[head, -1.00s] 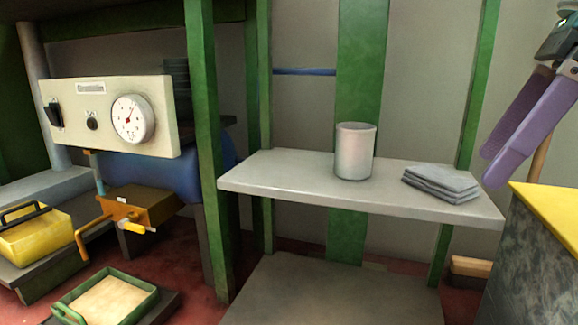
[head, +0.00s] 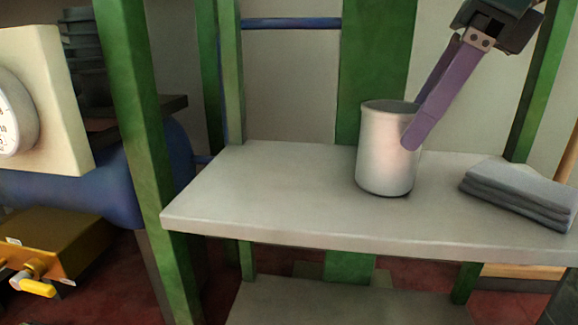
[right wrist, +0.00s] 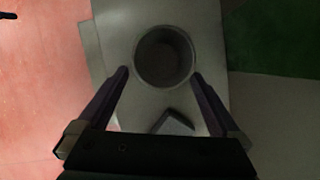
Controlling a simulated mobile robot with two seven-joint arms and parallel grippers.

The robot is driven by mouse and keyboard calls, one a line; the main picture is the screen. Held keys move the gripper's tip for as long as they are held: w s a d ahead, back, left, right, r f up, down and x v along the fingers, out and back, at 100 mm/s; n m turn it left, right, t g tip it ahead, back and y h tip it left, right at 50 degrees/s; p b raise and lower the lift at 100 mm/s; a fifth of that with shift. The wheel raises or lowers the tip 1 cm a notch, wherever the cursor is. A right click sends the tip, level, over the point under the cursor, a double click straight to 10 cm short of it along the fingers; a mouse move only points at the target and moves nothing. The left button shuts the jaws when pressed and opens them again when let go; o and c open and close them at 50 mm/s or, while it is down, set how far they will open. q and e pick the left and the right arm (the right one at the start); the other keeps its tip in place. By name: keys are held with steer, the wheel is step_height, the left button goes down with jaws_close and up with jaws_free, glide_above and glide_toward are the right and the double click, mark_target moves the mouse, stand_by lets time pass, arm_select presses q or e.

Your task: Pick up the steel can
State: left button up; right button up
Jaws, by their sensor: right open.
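The steel can (head: 385,155) is a pale, shiny, open-topped cylinder standing upright on the grey shelf (head: 270,195). It also shows from above in the right wrist view (right wrist: 165,57), with its dark opening up. My right gripper (head: 415,128) reaches in from the upper right with its purple fingers at the can. One finger overlaps the can's right front side; the other is partly hidden near the rim. In the right wrist view the open fingers (right wrist: 160,72) point to either side of the can's near part. Contact cannot be told. My left gripper is not in view.
A stack of folded grey cloths (head: 520,192) lies on the shelf right of the can. Green posts (head: 150,130) stand at the shelf's left and right. The shelf left of the can is clear. A brown box with a yellow handle (head: 40,250) is at lower left.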

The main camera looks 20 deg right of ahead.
mark_target(386, 150)
steer(key=shift+w+a+f+b, duration=0.4)
steer(key=shift+w+f, duration=0.2)
steer(key=shift+f, duration=0.15)
steer(key=b+x, duration=0.3)
steer(key=shift+w+a+f, duration=0.1)
steer(key=shift+a+f, duration=0.05)
steer(key=shift+f, duration=0.2)
steer(key=shift+a+f+b, duration=0.1)
steer(key=shift+f+b, duration=0.1)
steer(key=shift+b, duration=0.1)
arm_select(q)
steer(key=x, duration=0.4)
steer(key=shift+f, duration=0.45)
arm_select(e)
steer(key=shift+r, duration=0.1)
steer(key=shift+w, duration=0.15)
steer(key=shift+c, duration=1.2)
steer(key=c, duration=1.2)
